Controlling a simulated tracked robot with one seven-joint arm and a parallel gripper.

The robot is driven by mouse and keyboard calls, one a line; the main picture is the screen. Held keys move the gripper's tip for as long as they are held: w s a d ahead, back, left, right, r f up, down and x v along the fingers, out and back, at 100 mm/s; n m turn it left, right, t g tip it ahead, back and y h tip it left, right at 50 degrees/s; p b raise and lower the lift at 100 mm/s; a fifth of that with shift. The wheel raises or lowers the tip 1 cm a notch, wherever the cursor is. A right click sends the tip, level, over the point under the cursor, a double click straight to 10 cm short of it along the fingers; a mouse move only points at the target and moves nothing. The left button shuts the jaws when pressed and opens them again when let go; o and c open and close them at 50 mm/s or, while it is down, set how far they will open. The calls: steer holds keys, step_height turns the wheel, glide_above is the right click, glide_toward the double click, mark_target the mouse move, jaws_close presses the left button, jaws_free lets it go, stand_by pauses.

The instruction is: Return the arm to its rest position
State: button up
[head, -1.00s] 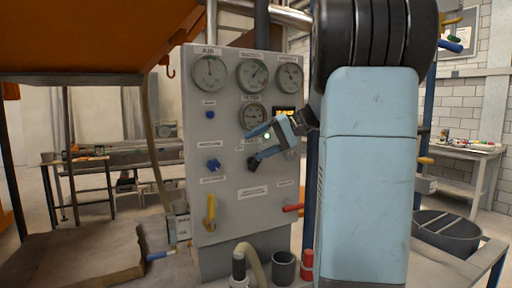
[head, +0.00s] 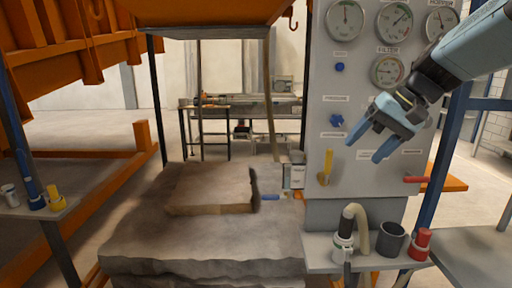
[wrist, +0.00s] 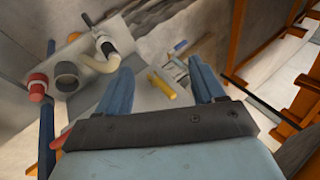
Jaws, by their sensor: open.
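My gripper (head: 368,138) is open and empty in the head view. It hangs in front of the right part of the grey control panel (head: 313,182), with its blue fingers pointing down and to the left. My light-blue arm reaches in from the upper right. In the wrist view my gripper (wrist: 163,85) shows two spread blue fingers with nothing between their tips. The panel's yellow lever (head: 325,167) is left of the fingers, and it also shows between them in the wrist view (wrist: 162,86), apart from them.
A shelf below the panel holds a hose fitting (head: 345,232), a dark cup (head: 391,240) and a red fitting (head: 420,244). A red lever (head: 415,180) sticks out at the panel's right. A sand block (head: 212,188) lies left. Orange framework (head: 80,215) stands at far left.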

steer(key=s+f+n+t+h, duration=0.1)
steer(key=s+f+h, duration=0.1)
steer(key=s, duration=0.3)
steer(key=s+a+f+n+t+h, duration=0.1)
steer(key=s+f+h, duration=0.2)
steer(key=s, duration=0.3)
steer(key=shift+a+f+h, duration=0.15)
steer(key=shift+f+h, duration=0.15)
steer(key=shift+f, duration=0.5)
